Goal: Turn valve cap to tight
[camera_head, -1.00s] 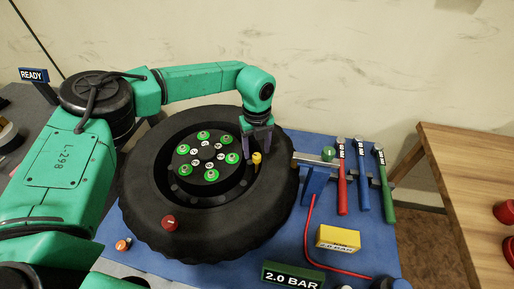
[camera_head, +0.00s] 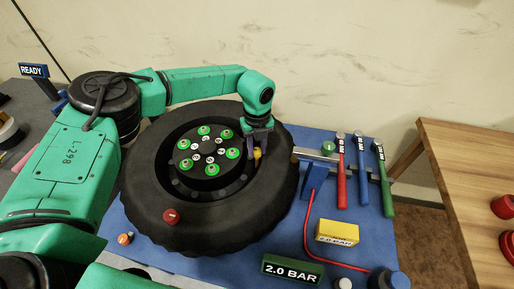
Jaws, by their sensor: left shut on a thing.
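The valve cap (camera_head: 257,153) is small and yellow, on the right side of the wheel's rim. The wheel is a black tyre (camera_head: 150,205) lying flat, with green nuts around its hub (camera_head: 208,150). My left gripper (camera_head: 258,143) points down over the valve cap, its dark fingers shut around it and partly hiding it. The valve stem below is hidden. My right gripper is not in view.
A red cap (camera_head: 171,216) rests on the tyre's front left. A blue mat (camera_head: 350,215) carries red, blue and green hammers, a yellow box (camera_head: 337,232) and a green 2.0 BAR block (camera_head: 292,269). A wooden table (camera_head: 465,170) stands at right.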

